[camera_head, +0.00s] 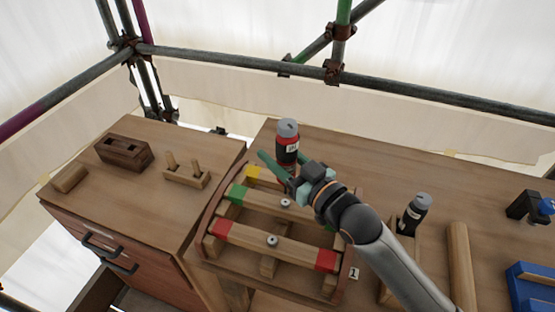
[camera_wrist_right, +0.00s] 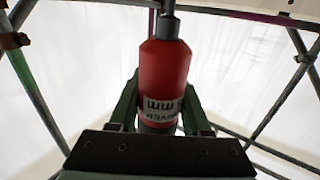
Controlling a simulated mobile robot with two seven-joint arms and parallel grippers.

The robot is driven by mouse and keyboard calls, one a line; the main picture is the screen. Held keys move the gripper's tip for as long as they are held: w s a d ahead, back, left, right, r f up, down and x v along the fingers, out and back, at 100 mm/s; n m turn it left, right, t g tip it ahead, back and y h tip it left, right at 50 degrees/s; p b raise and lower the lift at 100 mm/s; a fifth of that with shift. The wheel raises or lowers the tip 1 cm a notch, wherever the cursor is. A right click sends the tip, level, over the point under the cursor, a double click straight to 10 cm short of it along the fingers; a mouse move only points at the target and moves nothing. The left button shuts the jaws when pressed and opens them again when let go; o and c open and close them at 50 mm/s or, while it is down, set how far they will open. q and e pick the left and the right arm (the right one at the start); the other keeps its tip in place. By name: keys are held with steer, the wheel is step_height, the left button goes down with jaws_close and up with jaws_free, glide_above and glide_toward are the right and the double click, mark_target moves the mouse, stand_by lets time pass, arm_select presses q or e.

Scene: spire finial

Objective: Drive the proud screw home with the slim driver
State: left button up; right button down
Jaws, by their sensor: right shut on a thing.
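My right gripper (camera_head: 284,168) is shut on a red and black driver (camera_head: 287,145) with a grey end pointing up. It holds the driver above the back of a wooden frame (camera_head: 207,205). In the right wrist view the red driver (camera_wrist_right: 168,70) stands between the green fingers (camera_wrist_right: 160,110), its printed label upside down. A screw (camera_head: 285,203) sits on the green-ended bar and another screw (camera_head: 271,240) on the red-ended bar. I cannot tell which stands higher. The yellow-ended bar (camera_head: 262,175) is partly hidden behind my gripper. My left gripper is not in view.
A second, black driver (camera_head: 414,212) stands in a wooden holder to the right, near my arm. A wooden roller (camera_head: 461,262) and a blue bin (camera_head: 530,285) lie farther right. A dark block (camera_head: 123,151) and a pegged block (camera_head: 187,175) sit on the left cabinet.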

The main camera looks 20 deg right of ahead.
steer(key=shift+r, duration=2)
